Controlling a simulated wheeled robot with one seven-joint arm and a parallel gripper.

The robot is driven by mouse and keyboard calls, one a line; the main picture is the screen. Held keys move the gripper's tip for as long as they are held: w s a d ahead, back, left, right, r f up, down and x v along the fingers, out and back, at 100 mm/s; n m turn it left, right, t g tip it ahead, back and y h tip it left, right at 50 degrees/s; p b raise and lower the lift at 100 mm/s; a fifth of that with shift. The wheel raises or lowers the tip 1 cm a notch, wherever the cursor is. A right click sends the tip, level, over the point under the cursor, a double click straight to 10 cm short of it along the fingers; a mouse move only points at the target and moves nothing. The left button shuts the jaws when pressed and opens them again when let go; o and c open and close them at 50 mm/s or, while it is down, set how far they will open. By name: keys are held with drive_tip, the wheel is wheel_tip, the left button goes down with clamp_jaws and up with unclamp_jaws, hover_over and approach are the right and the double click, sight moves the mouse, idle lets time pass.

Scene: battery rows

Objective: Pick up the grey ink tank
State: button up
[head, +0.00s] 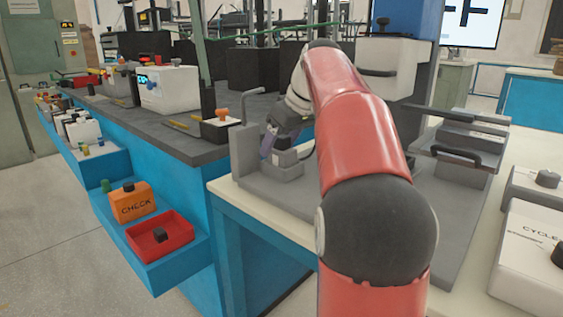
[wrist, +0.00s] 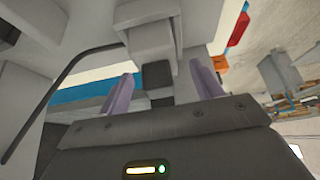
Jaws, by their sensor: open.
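My gripper (head: 272,143) is at the grey fixture on the bench, partly hidden behind my red arm in the head view. In the wrist view its two purple fingers (wrist: 160,75) stand apart. A grey block (wrist: 150,43) with a dark part (wrist: 156,75) lies just beyond and between the fingertips, with gaps at both sides. It seems to be the grey ink tank, which shows in the head view as a small grey block (head: 285,170) below the gripper. I cannot tell whether the fingers touch it.
A grey fixture (head: 244,150) with an upright wall stands beside the block. A black-and-white box with an orange knob (head: 221,114) is on the dark counter to the left. A red tray (head: 160,238) and orange CHECK box (head: 129,202) sit lower left. A white CYCLE box (head: 535,250) is right.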

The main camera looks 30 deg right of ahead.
drive_tip(key=shift+w+a+f, duration=0.1)
drive_tip(key=shift+w+f, duration=0.1)
drive_tip(key=shift+f, duration=0.15)
drive_tip(key=shift+c, duration=0.2)
drive_tip(key=c, duration=1.1)
drive_tip(key=shift+c, duration=0.2)
drive_tip(key=shift+r, duration=0.15)
